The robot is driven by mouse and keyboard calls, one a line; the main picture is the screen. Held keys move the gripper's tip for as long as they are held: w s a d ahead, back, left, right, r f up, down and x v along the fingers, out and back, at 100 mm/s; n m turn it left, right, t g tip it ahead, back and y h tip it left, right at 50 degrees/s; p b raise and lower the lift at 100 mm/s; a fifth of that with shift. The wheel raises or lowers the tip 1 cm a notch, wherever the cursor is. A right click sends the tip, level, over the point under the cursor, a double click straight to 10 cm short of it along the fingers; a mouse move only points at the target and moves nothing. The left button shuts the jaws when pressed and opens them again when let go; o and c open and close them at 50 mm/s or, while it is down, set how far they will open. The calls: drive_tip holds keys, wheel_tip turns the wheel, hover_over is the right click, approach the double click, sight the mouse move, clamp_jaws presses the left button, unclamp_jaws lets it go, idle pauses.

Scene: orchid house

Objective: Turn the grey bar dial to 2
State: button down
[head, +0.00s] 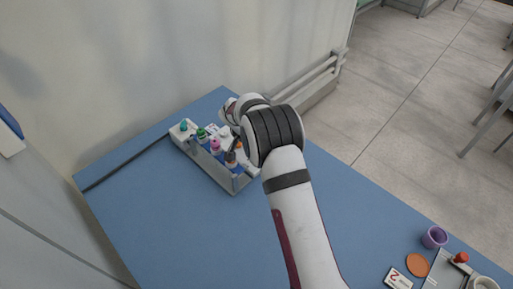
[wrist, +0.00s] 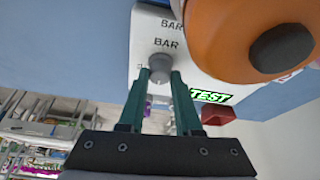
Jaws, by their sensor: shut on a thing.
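The grey bar dial (wrist: 159,64) is a round knob on a white panel (wrist: 146,28) marked "BAR", in the upper middle of the wrist view. My gripper (wrist: 160,74) has two teal fingers reaching up to the dial, one on each side, shut on it. I cannot make out a number or pointer at the dial. In the head view my arm hides the gripper and the dial.
A large orange round thing with a dark centre (wrist: 250,30) is close at the upper right, near a green "TEST" label (wrist: 211,97) and a red part (wrist: 218,115). In the head view a grey rack (head: 213,168) holds several bottles.

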idle(0.3)
drive_tip(key=c, duration=0.6)
unclamp_jaws()
drive_tip(key=v, duration=1.5)
drive_tip(key=shift+r, duration=0.4)
drive_tip(key=shift+s, duration=0.1)
